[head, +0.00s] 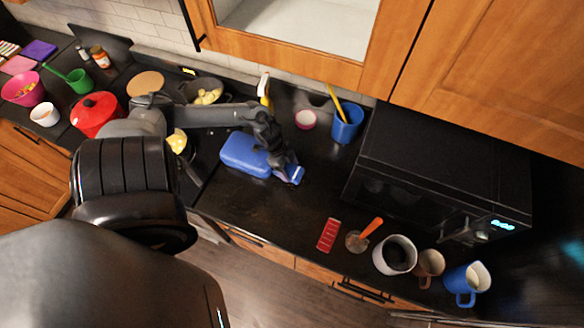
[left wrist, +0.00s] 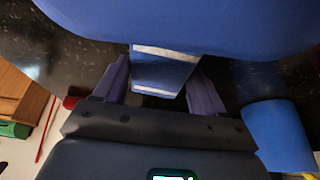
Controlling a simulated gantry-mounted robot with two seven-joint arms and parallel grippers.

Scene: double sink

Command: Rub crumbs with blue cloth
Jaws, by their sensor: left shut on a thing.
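The blue cloth (head: 292,175), with white stripes, is between the fingers of my left gripper (head: 284,168) over the dark counter. In the left wrist view the cloth (left wrist: 165,72) sits between the two fingers, and the gripper is shut on it. I cannot tell whether the cloth touches the counter. I cannot make out crumbs; the counter shows only fine pale specks in the left wrist view. My right gripper is not in view.
A blue cup (head: 347,124) and a black microwave (head: 430,160) stand to the right. A red bar (head: 328,235) and several mugs lie nearer the front edge. The counter between (head: 270,212) is clear.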

